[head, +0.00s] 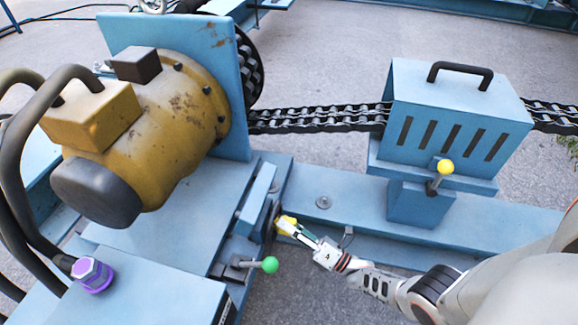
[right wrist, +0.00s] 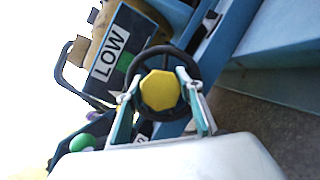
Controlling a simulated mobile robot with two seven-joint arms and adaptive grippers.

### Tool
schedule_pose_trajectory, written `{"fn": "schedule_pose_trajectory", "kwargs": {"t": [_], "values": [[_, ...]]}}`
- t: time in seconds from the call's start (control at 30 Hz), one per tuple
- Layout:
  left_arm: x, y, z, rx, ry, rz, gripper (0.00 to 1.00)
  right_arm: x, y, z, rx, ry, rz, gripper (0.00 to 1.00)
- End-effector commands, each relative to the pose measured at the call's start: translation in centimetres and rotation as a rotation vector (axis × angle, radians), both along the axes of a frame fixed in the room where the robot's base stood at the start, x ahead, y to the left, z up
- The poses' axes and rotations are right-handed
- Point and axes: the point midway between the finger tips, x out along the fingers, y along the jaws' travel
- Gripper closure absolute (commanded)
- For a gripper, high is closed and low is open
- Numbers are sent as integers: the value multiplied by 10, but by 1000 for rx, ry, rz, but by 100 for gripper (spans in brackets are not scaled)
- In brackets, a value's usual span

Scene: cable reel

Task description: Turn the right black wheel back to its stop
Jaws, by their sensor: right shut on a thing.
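The black wheel (right wrist: 166,49) with a yellow hub (right wrist: 160,91) faces the right wrist camera. In the head view the wheel (head: 271,219) is seen nearly edge-on, at the end of the blue frame, its yellow hub (head: 287,224) partly behind my fingers. My right gripper (head: 291,229) reaches it from the lower right. The wheel's stop cannot be made out. My left gripper is not in view.
A green-knobbed lever (head: 269,264) stands close beside the wheel. A yellow-knobbed lever (head: 445,167) is on the blue chain housing (head: 460,110). A yellow motor (head: 165,125) and a purple fitting (head: 92,273) are at left. Grey ground lies open below the beam.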

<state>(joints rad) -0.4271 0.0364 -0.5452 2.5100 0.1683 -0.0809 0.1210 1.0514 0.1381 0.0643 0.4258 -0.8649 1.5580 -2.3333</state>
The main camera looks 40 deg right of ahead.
Motion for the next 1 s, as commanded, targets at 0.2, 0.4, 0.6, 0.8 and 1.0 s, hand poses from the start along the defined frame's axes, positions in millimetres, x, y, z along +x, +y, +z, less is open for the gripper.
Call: {"fn": "schedule_pose_trajectory", "kwargs": {"t": [0.2, 0.4, 0.6, 0.8, 1.0], "values": [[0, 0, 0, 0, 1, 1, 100, -1, -1, -2, -2, 4, -1, 46], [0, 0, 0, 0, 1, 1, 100, 0, -1, -1, -1, 2, 0, 46], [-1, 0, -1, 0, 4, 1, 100, -10, -4, -4, -1, 3, 0, 46], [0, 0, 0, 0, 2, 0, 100, -43, -16, -13, -1, 6, 1, 46], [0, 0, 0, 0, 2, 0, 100, -79, -30, -23, -1, 6, 0, 46]]}}
